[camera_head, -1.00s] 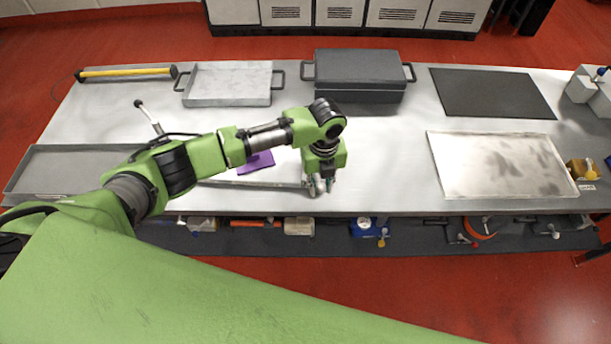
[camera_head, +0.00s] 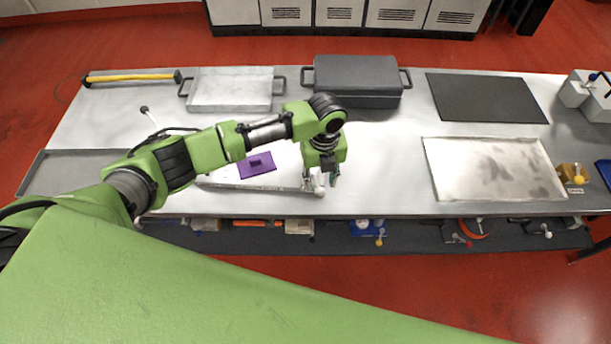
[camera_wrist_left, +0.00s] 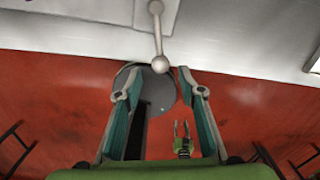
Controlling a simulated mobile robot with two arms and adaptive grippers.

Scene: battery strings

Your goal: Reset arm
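My left gripper (camera_head: 321,181) points down over the front edge of the table. Its two fingers stand apart with nothing between them in the left wrist view (camera_wrist_left: 160,98). A white lever with a ball knob (camera_wrist_left: 160,64) lies just beyond the fingertips there, apart from both fingers. In the head view the knob (camera_head: 319,190) shows beside the fingers, at the right end of a pale tray (camera_head: 225,178). A small two-pronged part low in the left wrist view looks like my right gripper (camera_wrist_left: 183,138), with its prongs apart. My right arm is not in the head view.
A purple block (camera_head: 257,166) is at the tray. Behind stand a metal tray (camera_head: 230,90) and a dark lidded box (camera_head: 357,80). A dark mat (camera_head: 486,97) and a stained plate (camera_head: 492,168) lie right. A yellow-handled hammer (camera_head: 130,78) lies back left. The centre table is clear.

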